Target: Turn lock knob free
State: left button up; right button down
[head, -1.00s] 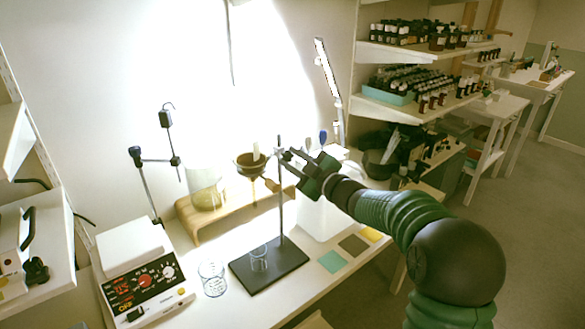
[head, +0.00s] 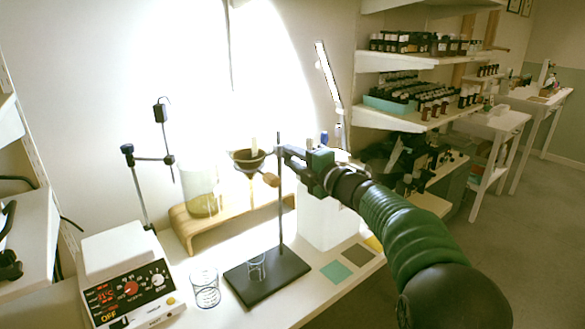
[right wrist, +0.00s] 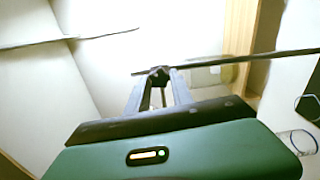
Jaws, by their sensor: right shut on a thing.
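My right gripper (head: 286,154) is at the upper part of a thin upright stand rod (head: 281,200), which rises from a dark flat base (head: 265,277). In the right wrist view, my right gripper's fingers (right wrist: 158,84) are shut on a small dark knob (right wrist: 158,74) beside the rod (right wrist: 240,58). The knob is partly hidden by the fingertips. My left gripper does not show.
A hotplate (head: 128,280) is at the left. A wooden riser (head: 190,232) carries a glass vessel (head: 200,190). Shelves of bottles (head: 420,60) stand at the right.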

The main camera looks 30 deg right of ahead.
jog(key=n+b, duration=0.1)
jog(key=n, duration=0.1)
jog(key=n+b, duration=0.1)
jog(key=b, duration=0.1)
jog(key=shift+f+n, duration=0.3)
jog(key=shift+n, duration=0.1)
jog(key=n+b, duration=0.3)
jog(key=shift+n, duration=0.3)
jog(key=n+b, duration=0.3)
jog(key=n, duration=0.1)
jog(key=shift+d+r+n+b, duration=0.1)
jog(key=shift+n+b, duration=0.45)
jog(key=shift+n, duration=0.35)
jog(key=c, duration=1.1)
grip_release()
jog(key=shift+s, duration=0.1)
